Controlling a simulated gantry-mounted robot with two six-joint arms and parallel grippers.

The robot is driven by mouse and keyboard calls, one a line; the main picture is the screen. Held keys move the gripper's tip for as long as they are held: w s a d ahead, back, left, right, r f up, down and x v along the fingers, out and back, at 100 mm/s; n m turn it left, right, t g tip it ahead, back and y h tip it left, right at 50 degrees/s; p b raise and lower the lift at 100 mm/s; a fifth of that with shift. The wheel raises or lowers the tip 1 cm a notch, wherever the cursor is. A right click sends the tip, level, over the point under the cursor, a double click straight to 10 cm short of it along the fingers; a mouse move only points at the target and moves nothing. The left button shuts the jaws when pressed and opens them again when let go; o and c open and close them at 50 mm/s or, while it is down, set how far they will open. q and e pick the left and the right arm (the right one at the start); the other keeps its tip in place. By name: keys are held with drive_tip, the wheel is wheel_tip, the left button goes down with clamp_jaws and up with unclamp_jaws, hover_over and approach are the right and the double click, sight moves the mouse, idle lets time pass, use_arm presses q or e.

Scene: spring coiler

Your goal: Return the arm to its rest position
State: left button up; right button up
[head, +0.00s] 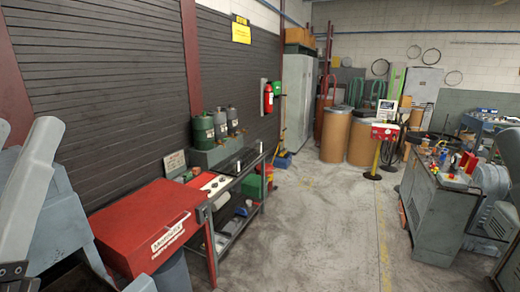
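Neither of my grippers can be made out in the head view. Grey, rounded shapes (32,180) fill the left edge close to the camera, and I cannot tell whether they are part of my arm or of a machine. No gripper fingers show on them.
A red cabinet (150,222) and a workbench (238,170) line the left wall. A grey machine (437,208) stands at the right. Brown drums (335,135), a red-and-white control stand (383,134) and a grey locker (297,100) stand farther back. The middle floor (325,225) is clear.

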use_arm(q)
wheel_tip(320, 180, up, 23)
drive_tip(key=d+m+h+p, duration=0.1)
drive_tip(key=d+h+p, duration=0.1)
drive_tip(key=p, duration=2.1)
drive_tip(key=shift+s+r+h+p, duration=0.2)
drive_tip(key=shift+h+p, duration=0.1)
drive_tip(key=shift+h, duration=0.4)
drive_tip(key=shift+a+y, duration=0.15)
drive_tip(key=shift+y, duration=0.15)
